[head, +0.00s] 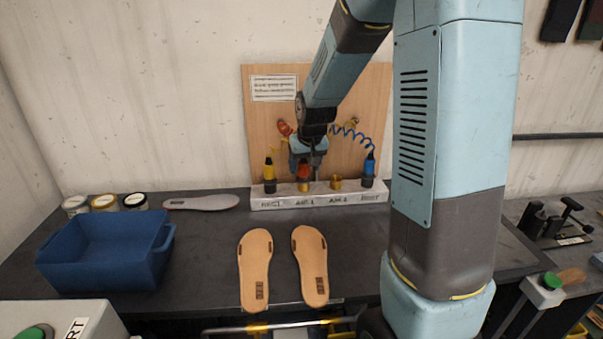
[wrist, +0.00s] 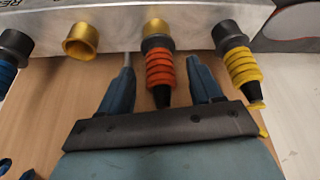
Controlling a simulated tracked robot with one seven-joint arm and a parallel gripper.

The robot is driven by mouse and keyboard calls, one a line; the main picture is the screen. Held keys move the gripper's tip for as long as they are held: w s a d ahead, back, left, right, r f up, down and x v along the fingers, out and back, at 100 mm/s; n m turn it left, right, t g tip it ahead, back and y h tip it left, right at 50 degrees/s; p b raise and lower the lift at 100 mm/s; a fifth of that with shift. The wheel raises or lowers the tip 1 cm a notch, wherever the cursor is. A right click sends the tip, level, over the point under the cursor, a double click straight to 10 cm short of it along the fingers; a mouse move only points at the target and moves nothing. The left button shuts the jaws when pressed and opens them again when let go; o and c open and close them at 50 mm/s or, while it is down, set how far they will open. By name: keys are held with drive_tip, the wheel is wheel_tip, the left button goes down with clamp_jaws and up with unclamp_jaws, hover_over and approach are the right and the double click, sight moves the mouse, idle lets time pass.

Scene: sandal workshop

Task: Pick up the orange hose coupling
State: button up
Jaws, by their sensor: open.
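The orange hose coupling (head: 304,172) stands upright on a brass fitting of the pale metal block (head: 320,200), at the second position from the left. In the wrist view the ribbed orange coupling (wrist: 160,72) has dark ends, and the brass fitting (wrist: 155,27) shows beyond it. My gripper (head: 304,167) is open and comes down from above the coupling. In the wrist view, the gripper's fingers (wrist: 160,65) stand on either side of the coupling, with a visible gap on each side.
A yellow coupling (head: 269,169) stands to the left and a blue coupling (head: 370,165) with a coiled hose to the right. A bare brass fitting (head: 336,184) lies between. Two soles (head: 255,265), a blue bin (head: 105,265) and jars (head: 104,202) are on the dark bench.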

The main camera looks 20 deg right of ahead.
drive_tip(key=shift+x, duration=1.3)
drive_tip(key=shift+c, duration=0.5)
drive_tip(key=c, duration=0.9)
